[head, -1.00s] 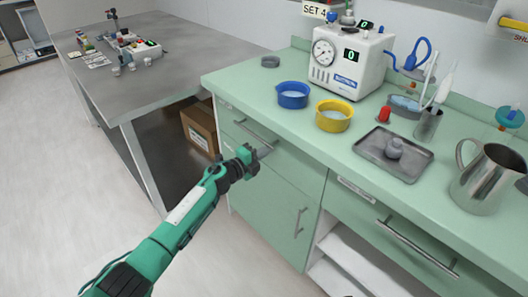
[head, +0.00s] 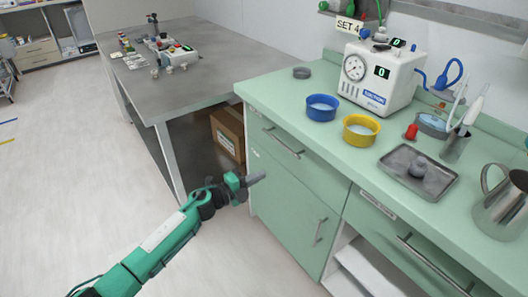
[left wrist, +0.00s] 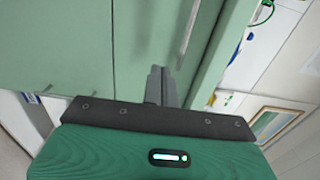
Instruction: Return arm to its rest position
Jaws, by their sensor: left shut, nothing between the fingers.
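My left gripper (head: 254,179) is in the head view, its green and black arm coming in from the lower left. Its fingers are closed together and empty, in front of the green cabinet (head: 285,205) and below the countertop. The left wrist view shows the closed fingers (left wrist: 157,72) pointing at the green cabinet front, with a metal handle (left wrist: 188,35) to their right. I cannot tell the exact gap between fingertips and cabinet. My right gripper is in no view.
The counter holds a blue bowl (head: 322,108), a yellow bowl (head: 361,130), a white gauge machine (head: 382,78), a metal tray (head: 438,187) and a steel pitcher (head: 505,212). A grey table (head: 215,67) stands left, with a cardboard box (head: 229,133) beneath. The floor (head: 60,190) at left is clear.

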